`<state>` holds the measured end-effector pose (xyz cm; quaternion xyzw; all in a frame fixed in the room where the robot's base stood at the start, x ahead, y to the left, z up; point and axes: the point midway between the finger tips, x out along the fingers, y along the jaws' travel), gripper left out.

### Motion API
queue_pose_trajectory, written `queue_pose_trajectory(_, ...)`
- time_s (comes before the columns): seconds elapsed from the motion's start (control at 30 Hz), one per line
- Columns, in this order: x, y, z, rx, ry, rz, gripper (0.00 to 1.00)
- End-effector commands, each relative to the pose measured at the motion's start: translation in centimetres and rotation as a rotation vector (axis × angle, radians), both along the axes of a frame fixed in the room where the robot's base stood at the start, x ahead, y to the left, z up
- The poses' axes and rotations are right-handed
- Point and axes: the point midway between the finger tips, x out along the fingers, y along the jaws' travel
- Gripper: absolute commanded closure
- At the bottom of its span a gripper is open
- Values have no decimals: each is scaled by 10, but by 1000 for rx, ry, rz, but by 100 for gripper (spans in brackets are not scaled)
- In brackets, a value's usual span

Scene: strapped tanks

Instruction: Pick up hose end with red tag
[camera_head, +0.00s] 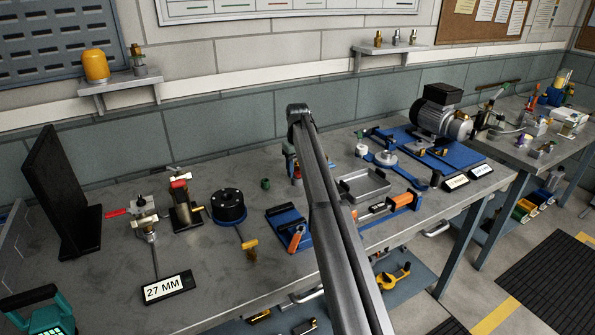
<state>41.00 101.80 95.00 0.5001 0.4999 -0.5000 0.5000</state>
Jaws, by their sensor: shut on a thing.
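My grey arm crosses the middle of the head view and bends down at its dark far joint. My gripper (293,168) is below that joint, mostly hidden behind the arm. It is shut on a small red-marked piece (297,174) low over the bench. The piece is too small and covered to tell whether it is the hose end with the red tag. No hose is clearly visible there. At the left, a brass fitting with a red part on top (180,184) stands on the bench, beside a valve with a red lever (117,212).
The grey bench (235,285) holds a black round part (229,206), a "27 MM" sign (167,288), a blue fixture (289,226), a metal tray (364,186) and a motor (440,112) on a blue base. A black upright panel (68,190) stands at the left.

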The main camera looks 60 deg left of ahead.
Motion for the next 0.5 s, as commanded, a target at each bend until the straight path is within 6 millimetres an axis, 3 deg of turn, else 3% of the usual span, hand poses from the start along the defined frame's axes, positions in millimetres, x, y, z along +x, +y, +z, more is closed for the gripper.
queue_pose_trajectory(0.27,0,1,13,2,-1,0,83)
queue_pose_trajectory(0.5,0,1,49,2,-1,0,83)
